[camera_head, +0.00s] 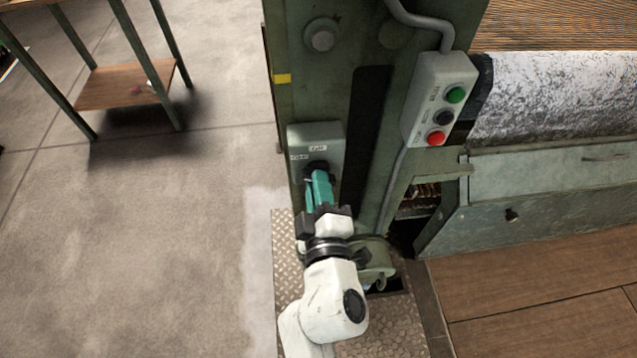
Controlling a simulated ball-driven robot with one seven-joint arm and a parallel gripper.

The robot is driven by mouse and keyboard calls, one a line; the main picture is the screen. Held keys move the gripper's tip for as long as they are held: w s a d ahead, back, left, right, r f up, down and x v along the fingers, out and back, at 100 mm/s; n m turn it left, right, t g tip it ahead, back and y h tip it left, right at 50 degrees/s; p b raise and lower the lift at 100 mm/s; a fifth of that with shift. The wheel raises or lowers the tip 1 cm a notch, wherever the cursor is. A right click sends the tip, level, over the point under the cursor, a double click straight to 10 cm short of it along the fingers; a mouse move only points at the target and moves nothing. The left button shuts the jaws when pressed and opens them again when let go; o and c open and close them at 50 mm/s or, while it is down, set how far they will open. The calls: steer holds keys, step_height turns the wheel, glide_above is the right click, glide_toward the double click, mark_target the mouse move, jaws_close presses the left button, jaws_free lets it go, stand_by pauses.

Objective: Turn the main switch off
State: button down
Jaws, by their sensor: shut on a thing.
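The main switch box (315,137) is a grey-green box with small white labels, fixed low on the green machine post. A teal piece (319,188) reaches from my gripper to a dark round knob (315,168) on the front of the box; I cannot tell whether it is the switch handle or part of the fingers. My gripper (320,190) is at the switch, shut on the switch handle. The fingertips and the handle's exact angle are partly hidden, and the labels are too small to read surely.
A grey control box (440,99) with green, black and red buttons is on the post to the upper right. A roller (556,97) and wooden boards (540,290) lie at the right. A small shelf table (125,85) stands at the upper left. The concrete floor at left is clear.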

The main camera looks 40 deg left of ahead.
steer(key=n, duration=0.6)
steer(key=shift+f, duration=0.2)
steer(key=shift+s, duration=0.1)
stand_by(0.4)
steer(key=c, duration=1.1)
jaws_free()
steer(key=shift+c, duration=0.2)
steer(key=shift+p, duration=0.3)
steer(key=p+v, duration=0.1)
steer(key=v, duration=0.9)
steer(key=shift+s+d, duration=0.2)
steer(key=shift+s, duration=0.05)
